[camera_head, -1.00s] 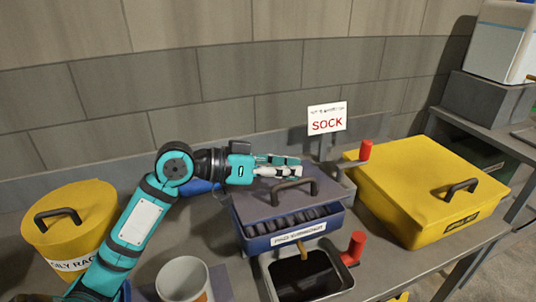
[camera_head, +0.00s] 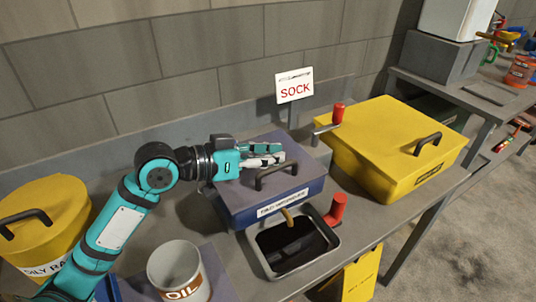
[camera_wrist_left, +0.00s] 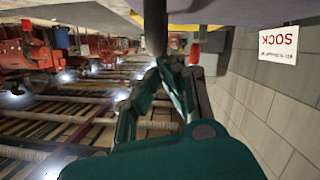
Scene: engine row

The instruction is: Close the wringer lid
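The wringer is a blue box with a white label on its front, on the bench in the head view. Its grey-blue lid (camera_head: 262,188) lies flat over it, with no rollers showing. A dark arched handle (camera_head: 276,173) stands on the lid. My left gripper (camera_head: 283,155) is just above the lid, behind the handle, with its fingers close together. In the left wrist view its fingertips (camera_wrist_left: 172,62) converge with nothing seen between them. I cannot tell whether it touches the lid. My right gripper is not in view.
A tray of dark liquid (camera_head: 250,244) sits in front, with a red-gripped crank (camera_head: 338,208) beside it. A yellow lidded box (camera_head: 375,150) stands right, an oil can (camera_head: 180,270) in front, a yellow rag bin (camera_head: 60,215) left. A SOCK sign (camera_head: 294,86) stands behind.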

